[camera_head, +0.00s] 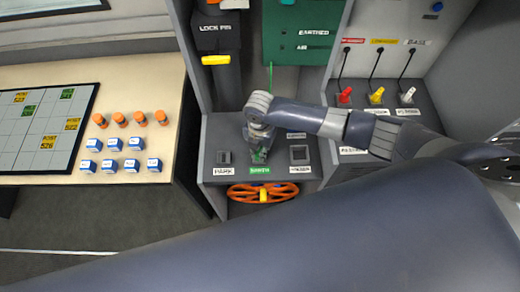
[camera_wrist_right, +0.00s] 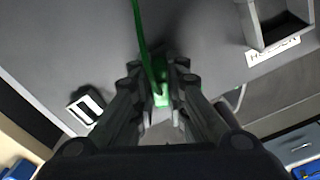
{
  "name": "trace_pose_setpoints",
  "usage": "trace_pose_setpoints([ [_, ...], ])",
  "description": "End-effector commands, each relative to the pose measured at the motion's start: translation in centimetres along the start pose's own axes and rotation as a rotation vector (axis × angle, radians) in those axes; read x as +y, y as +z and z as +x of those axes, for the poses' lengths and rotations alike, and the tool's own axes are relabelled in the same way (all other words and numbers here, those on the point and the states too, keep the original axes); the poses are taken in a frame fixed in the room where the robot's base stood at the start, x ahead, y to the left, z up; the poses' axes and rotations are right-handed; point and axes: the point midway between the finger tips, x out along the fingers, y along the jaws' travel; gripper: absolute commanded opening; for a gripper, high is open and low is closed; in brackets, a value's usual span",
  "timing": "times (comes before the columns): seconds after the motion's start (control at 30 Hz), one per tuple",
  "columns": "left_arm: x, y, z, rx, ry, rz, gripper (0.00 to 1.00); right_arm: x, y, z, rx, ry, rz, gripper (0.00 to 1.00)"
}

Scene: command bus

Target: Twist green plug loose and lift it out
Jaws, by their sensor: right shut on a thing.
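The green plug (camera_wrist_right: 161,92) is between the fingers of my right gripper (camera_wrist_right: 160,104), which is shut on it in the right wrist view. A green cable (camera_wrist_right: 139,28) runs up from the plug. In the head view my right gripper (camera_head: 260,143) points down at the middle of the grey console, above the green label (camera_head: 260,170). Only a little green of the plug (camera_head: 259,156) shows there. The gripper hides most of the plug and its socket, so I cannot tell how deep it sits. My left gripper is not in view.
The PARK socket (camera_head: 225,157) lies left of the gripper and another square socket (camera_head: 299,154) lies right. An orange handwheel (camera_head: 263,193) sits below. A yellow-handled lock pin (camera_head: 216,60) is up left. Red, yellow and white plugs (camera_head: 376,96) stand on the right. Orange and blue pieces fill the left table.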

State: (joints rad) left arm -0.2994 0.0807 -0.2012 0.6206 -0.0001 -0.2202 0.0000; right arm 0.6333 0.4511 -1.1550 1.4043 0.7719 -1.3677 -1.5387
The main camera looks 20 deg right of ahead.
Motion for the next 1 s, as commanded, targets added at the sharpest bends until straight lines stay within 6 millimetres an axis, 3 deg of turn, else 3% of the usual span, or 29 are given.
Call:
trace_pose_setpoints([
  [0.2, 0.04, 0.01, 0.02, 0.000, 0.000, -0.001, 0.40, 0.00, 0.03, -0.01, 0.000, 0.000, -0.008, 0.00],
  [0.53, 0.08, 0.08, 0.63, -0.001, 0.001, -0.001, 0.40, 0.06, 0.07, 0.07, -0.002, -0.001, -0.312, 0.00],
  [0.87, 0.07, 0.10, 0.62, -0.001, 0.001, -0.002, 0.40, 0.10, 0.01, 0.00, -0.001, 0.000, -0.351, 0.00],
  [1.0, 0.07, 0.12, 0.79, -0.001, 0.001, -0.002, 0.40, 0.18, 0.04, 0.00, -0.001, 0.001, -0.441, 0.00],
])
